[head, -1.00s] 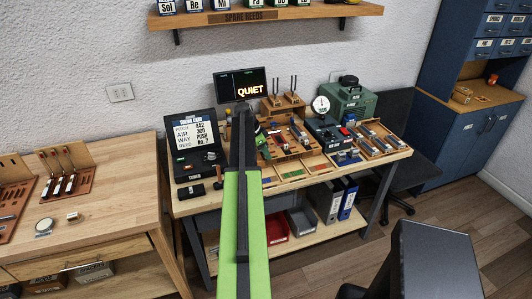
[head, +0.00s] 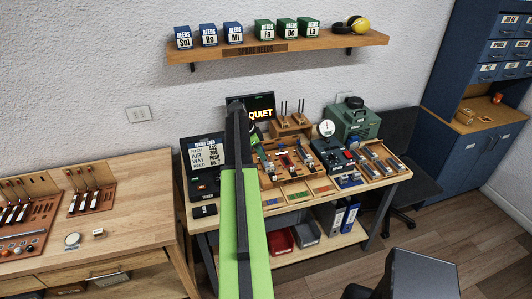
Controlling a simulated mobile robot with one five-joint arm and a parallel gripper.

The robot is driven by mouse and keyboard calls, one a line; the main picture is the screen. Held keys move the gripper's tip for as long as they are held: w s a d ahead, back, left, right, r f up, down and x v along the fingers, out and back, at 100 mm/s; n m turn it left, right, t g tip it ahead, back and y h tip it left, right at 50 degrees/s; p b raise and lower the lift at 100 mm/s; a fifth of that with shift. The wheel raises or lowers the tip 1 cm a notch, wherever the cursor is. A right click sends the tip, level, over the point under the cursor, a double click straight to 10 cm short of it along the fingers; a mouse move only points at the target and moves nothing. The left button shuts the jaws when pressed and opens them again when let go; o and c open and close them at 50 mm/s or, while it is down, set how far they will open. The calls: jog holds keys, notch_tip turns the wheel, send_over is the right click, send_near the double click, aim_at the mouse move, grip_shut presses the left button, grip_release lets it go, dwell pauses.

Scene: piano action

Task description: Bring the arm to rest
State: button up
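My arm runs up the middle of the head view, green nearer me and black farther out, in front of the workbench (head: 205,226). A small green and black part at its far end, probably my gripper (head: 258,134), shows just right of the black link. It is too small and too covered to show its fingers or anything held. In the picture it lies between the dark screen reading "QUIET" (head: 263,101) and the wooden racks. I cannot tell how far it is from them.
A wall shelf (head: 330,41) with labelled reed boxes hangs above. A tuning card device (head: 203,165), a gauge (head: 326,128) and a green machine (head: 353,118) crowd the workbench. A wooden table (head: 150,225) stands left, a dark chair (head: 416,185) and blue cabinet (head: 470,165) right.

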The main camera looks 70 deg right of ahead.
jog(key=shift+w+a+r, duration=0.15)
jog(key=shift+r, duration=0.3)
